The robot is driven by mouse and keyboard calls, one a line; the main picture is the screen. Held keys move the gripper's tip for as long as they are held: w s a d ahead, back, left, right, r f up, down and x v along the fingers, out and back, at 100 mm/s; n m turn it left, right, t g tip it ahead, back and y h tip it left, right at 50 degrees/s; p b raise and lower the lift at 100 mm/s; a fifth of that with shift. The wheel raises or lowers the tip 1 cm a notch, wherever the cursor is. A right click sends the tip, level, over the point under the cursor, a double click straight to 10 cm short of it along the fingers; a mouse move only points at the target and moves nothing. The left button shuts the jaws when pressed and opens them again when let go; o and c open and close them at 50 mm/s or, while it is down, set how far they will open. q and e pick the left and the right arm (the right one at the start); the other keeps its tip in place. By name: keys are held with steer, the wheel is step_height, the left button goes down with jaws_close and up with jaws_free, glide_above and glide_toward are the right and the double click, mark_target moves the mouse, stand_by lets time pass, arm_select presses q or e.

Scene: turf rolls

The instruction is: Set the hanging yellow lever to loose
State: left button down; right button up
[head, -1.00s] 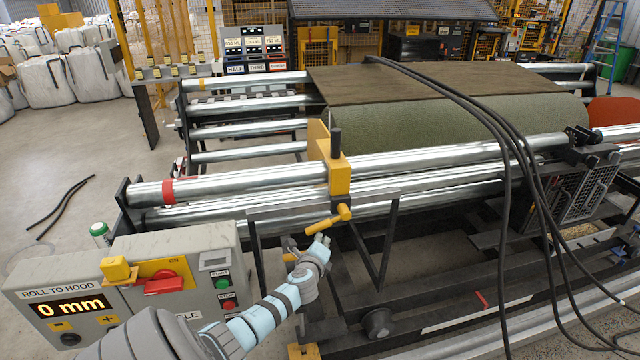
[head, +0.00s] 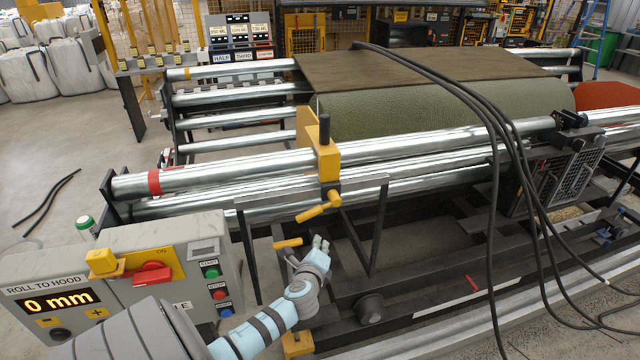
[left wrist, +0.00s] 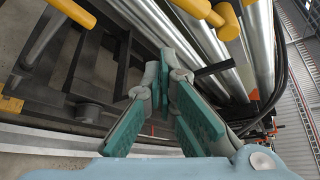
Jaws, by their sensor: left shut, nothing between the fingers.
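A yellow lever (head: 320,206) hangs below the yellow clamp block (head: 328,160) on the steel rollers. It slants, its rounded end down to the left. In the left wrist view a yellow lever (left wrist: 226,20) shows at the top edge. My left gripper (head: 321,245) is just below the lever, with a visible gap between them. Its teal fingers (left wrist: 166,78) are shut with nothing between them. A second yellow handle (head: 288,243) sits left of my fingers, lower down. Any marking for loose on the lever cannot be made out. My right gripper is not in view.
A grey control box (head: 130,275) with a red switch stands at the lower left. Black frame bars (head: 380,225) surround the space near my gripper. Black cables (head: 495,150) hang down on the right. Open floor (head: 50,140) lies at the left.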

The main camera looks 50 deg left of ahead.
arm_select(q)
steer(key=v, duration=0.2)
steer(key=shift+s+d+r, duration=0.1)
steer(key=shift+d+r, duration=0.2)
steer(key=shift+d, duration=0.1)
